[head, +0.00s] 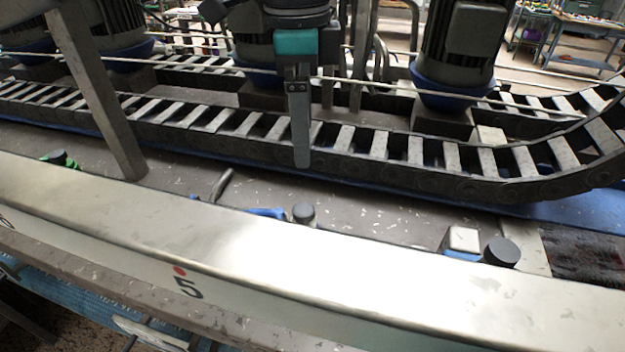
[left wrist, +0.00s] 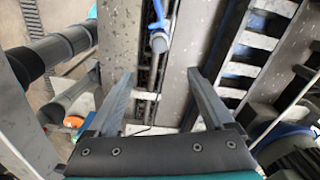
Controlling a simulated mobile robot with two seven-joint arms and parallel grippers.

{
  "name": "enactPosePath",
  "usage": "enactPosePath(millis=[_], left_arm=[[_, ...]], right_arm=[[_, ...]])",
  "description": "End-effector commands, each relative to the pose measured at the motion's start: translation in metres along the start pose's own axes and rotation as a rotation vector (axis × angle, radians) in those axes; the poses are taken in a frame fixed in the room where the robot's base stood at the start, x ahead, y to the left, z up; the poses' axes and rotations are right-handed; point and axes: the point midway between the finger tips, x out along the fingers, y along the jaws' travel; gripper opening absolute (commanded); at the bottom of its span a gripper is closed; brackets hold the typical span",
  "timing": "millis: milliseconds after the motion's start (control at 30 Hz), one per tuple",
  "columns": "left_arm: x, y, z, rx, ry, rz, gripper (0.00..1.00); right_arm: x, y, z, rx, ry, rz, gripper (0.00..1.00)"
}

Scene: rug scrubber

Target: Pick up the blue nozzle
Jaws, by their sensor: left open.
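A blue nozzle (head: 266,212) with a dark grey round end shows behind the pale metal beam in the head view, its lower part hidden by the beam. In the left wrist view, the blue nozzle (left wrist: 158,22) with its grey end lies at the top centre, beyond the fingertips. My left gripper (head: 302,163) points down in the head view, in front of the chain track, and appears above and behind the nozzle. In the left wrist view, my left gripper (left wrist: 160,76) has its fingers wide apart with nothing between them. My right gripper is in neither view.
A long metal beam (head: 330,262) marked 5 crosses the front. A black chain track (head: 400,155) and motors (head: 470,40) stand behind. A slanted metal post (head: 95,95) is at left. Another dark-capped fitting (head: 501,252) is at right, a green one (head: 72,162) at left.

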Motion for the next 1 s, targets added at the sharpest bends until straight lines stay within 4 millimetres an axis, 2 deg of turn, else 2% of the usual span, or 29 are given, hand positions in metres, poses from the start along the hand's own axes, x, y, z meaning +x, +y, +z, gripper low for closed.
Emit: enactPosePath(millis=[167,500,600,833,1000], left_arm=[[0.019,0.005,0.004,0.001,-0.033,0.021,0.86],[0.087,0.005,0.005,0.002,-0.029,0.019,0.86],[0.099,0.005,0.005,0.001,-0.028,0.018,0.86],[0.112,0.004,0.005,0.002,-0.027,0.017,0.86],[0.132,0.000,0.008,0.001,-0.029,0.017,0.86]], right_arm=[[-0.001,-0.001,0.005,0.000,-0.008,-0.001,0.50],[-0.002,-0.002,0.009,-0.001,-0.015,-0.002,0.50],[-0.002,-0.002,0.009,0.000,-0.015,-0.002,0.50],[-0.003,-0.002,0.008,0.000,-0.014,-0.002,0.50],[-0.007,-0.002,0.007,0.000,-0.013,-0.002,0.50]])
